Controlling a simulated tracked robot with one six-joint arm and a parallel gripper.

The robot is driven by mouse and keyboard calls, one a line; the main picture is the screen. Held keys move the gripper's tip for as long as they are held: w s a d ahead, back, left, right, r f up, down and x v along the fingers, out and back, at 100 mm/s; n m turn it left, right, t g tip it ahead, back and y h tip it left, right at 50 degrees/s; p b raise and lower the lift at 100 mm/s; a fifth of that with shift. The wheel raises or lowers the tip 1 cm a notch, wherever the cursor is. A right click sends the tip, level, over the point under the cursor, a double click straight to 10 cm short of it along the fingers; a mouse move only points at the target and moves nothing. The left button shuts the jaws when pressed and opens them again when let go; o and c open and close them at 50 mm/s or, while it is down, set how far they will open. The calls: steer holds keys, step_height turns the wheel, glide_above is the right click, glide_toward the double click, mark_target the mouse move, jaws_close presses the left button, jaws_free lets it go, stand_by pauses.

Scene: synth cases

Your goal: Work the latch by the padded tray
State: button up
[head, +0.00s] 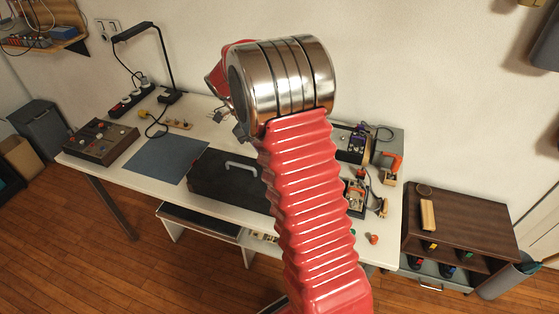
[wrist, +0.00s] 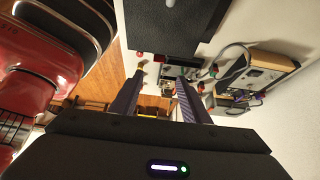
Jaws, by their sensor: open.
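A wide dark tray (head: 215,182) with a pale handle (head: 241,166) lies on the white table, partly hidden behind my arm. It seems to be the padded tray.
A blue-grey mat (head: 166,160) and a brown box with knobs (head: 100,139) lie on the table's left. A lamp (head: 160,50) stands at the back. An orange-handled tool (head: 391,165) is near the right edge. A brown shelf unit (head: 462,225) stands right of the table.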

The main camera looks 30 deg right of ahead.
steer(key=shift+d, duration=0.1)
steer(key=s+d+m+y, duration=0.3)
steer(key=s+d+m, duration=0.1)
steer(key=s+d, duration=0.7)
steer(key=s+d+f+m+t+y, duration=0.1)
steer(key=s+f+t+y, duration=0.2)
steer(key=s+t+y, duration=0.55)
steer(key=w+n+t, duration=0.1)
steer(key=w+n+t+h, duration=0.1)
steer(key=n, duration=0.1)
steer(key=w+n+t+h, duration=0.1)
steer(key=n, duration=0.1)
steer(key=shift+w+r+t, duration=0.2)
steer(key=shift+r+t, duration=0.05)
steer(key=shift+r, duration=0.05)
